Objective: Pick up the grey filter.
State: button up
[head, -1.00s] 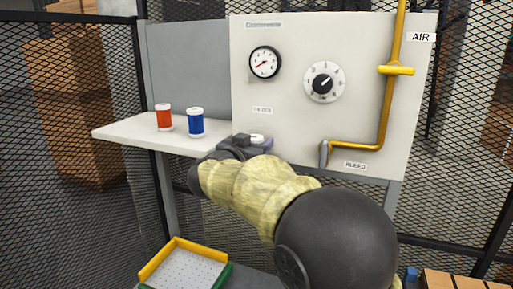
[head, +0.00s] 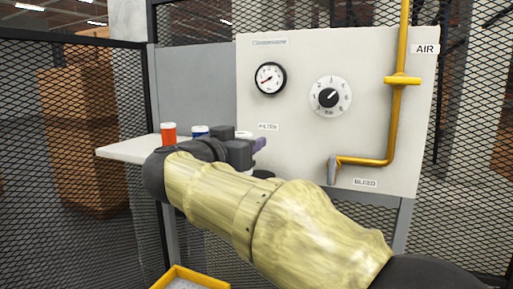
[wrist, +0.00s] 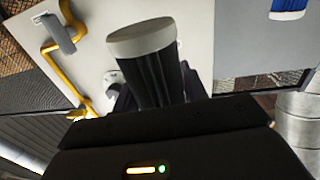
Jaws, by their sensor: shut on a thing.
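The grey filter (wrist: 152,78), with a white cap and a dark pleated body, stands between the fingers of my gripper (wrist: 155,98) in the wrist view. My gripper is shut on it. In the head view my gripper (head: 250,148) is in front of the panel just below the FILTER label, and only the filter's white cap (head: 243,134) shows above it. The filter's lower end is hidden by the gripper.
A red filter (head: 168,134) and a blue filter (head: 200,131), partly hidden by my arm, stand on the pale shelf (head: 125,152). A dark round fitting (head: 263,174) shows below the gripper. A yellow pipe (head: 392,120) runs down the panel's right. A yellow-edged tray (head: 172,276) is low in front.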

jog(key=d+b+v, duration=0.1)
jog(key=b+v, duration=0.1)
jog(key=v, duration=0.8)
jog(key=shift+s, duration=0.2)
